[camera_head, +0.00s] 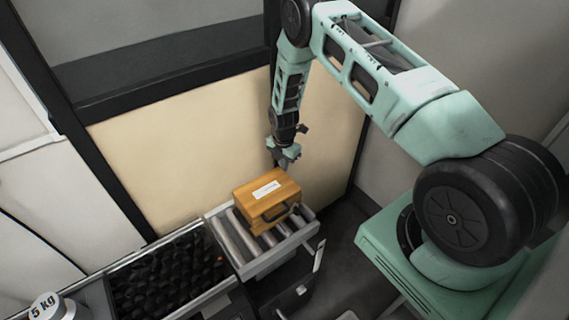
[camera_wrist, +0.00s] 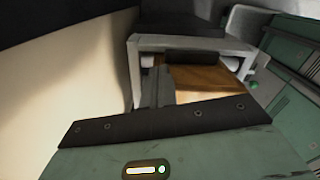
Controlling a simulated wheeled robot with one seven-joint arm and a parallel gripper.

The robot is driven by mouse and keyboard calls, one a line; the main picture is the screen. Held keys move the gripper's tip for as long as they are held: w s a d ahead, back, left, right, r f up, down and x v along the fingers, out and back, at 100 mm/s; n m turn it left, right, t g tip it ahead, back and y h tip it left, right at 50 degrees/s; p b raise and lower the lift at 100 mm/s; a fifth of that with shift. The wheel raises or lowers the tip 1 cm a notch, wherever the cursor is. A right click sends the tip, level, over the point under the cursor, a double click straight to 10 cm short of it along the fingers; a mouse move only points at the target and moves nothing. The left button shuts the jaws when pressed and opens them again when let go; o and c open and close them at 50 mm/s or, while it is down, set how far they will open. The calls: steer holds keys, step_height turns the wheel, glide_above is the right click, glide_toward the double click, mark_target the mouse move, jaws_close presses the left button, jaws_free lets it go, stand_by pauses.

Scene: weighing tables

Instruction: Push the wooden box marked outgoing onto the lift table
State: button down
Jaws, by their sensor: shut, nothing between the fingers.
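The wooden box (camera_head: 262,211), orange-brown with a white label on top and a dark handle on its front side, sits on a grey roller-topped table (camera_head: 243,267). The label is too small to read. My gripper (camera_head: 284,160) is shut and empty, just behind the box's far edge and a little above it in the head view; contact is not clear. In the wrist view, part of the box (camera_wrist: 200,80) shows beyond the dark edge of my gripper (camera_wrist: 160,120), which hides its lower part. I cannot tell from markings which table is the lift table.
A black-topped table (camera_head: 165,272) with a light frame adjoins the roller table on the left. A 5 kg weight (camera_head: 48,306) stands at the lower left. A beige wall panel (camera_head: 200,150) rises close behind the tables. Dark floor shows to the right of the roller table.

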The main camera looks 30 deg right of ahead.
mark_target(273, 175)
steer(key=a, duration=0.2)
steer(key=s+a+b, duration=0.1)
steer(key=a, duration=0.2)
steer(key=shift+s+a+b, duration=0.3)
steer(key=shift+s, duration=0.05)
steer(key=shift+r, duration=0.1)
step_height(273, 175, up, 17)
steer(key=b, duration=0.4)
steer(key=shift+r, duration=0.15)
